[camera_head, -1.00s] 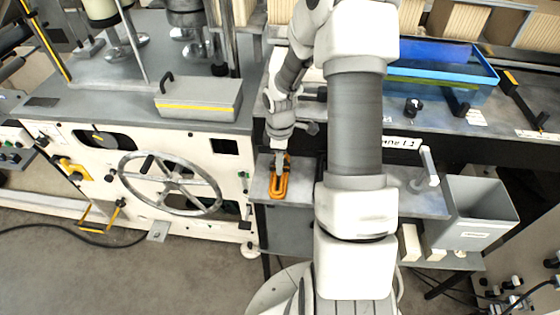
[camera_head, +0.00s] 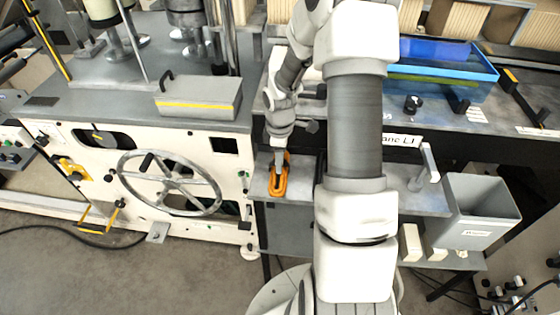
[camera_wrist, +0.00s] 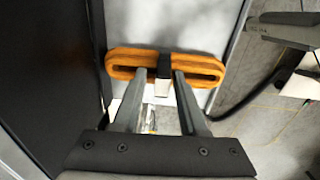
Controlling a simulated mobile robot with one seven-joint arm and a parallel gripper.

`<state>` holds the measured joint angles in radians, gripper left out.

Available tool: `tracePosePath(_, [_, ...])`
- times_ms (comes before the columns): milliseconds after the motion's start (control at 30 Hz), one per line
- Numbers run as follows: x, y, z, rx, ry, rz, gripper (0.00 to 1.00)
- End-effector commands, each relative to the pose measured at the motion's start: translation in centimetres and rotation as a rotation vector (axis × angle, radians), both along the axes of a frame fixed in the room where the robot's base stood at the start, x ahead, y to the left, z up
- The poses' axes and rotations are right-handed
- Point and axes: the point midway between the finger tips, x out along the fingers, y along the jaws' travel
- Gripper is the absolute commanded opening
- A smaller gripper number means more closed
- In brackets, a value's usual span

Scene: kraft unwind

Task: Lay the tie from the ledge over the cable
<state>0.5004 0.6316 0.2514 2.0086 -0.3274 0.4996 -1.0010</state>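The cable is an orange flattened coil (camera_head: 284,188) on a grey shelf (camera_head: 262,187); it spans the upper middle of the wrist view (camera_wrist: 120,72). In the wrist view a dark strap, apparently the tie (camera_wrist: 164,66), lies across the coil's middle with a pale end (camera_wrist: 162,88) towards me. I cannot tell whether it passes under the coil. My gripper (camera_wrist: 161,74) points at the coil, with one finger on each side of the strap and a gap to it. It also shows over the coil in the head view (camera_head: 279,172). Its fingers are apart and hold nothing.
A white machine panel with a handwheel (camera_head: 170,184) stands left of the shelf. A grey bin (camera_head: 480,212) is at the right, and a blue tray (camera_head: 440,68) is behind. My arm hides the middle of the shelf.

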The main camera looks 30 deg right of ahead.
Motion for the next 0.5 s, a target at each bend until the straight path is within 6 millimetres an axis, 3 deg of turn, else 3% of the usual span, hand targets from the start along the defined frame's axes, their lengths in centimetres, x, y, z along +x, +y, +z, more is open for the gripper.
tracePosePath(33, [-1.39, 0.33, -2.35, 0.016, 0.037, -0.002, 0.45])
tracePosePath(133, [-1.4, 0.35, -2.36, 0.016, 0.037, -0.002, 0.63])
tracePosePath(500, [-1.36, 0.37, -1.57, 0.016, 0.035, -0.005, 0.64])
